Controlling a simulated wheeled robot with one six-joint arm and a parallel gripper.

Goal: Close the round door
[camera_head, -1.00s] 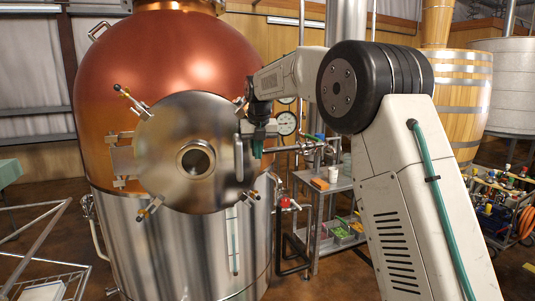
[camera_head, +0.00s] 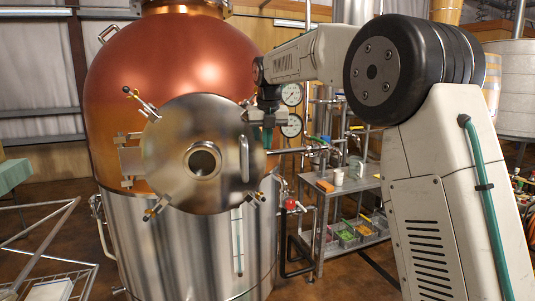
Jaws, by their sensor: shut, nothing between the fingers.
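The round steel door (camera_head: 178,180) hangs on the front of the copper and steel tank, with its hinge (camera_head: 131,160) on the left. It has a round porthole (camera_head: 203,160) in its middle and an upright bar handle (camera_head: 244,158) near its right edge. The door faces me and covers the opening. I cannot tell whether a gap is left behind it. My gripper (camera_head: 268,139) is beside the door's upper right edge, pointing down, shut and empty. Its tips are small and partly unclear, so I cannot tell whether they touch the door.
The tank (camera_head: 165,65) fills the left. Clamps stick out around the door, such as one at upper left (camera_head: 139,101) and one at lower right (camera_head: 256,197). A steel cart (camera_head: 340,191) with bins stands right of the tank. A metal frame (camera_head: 45,240) is at lower left.

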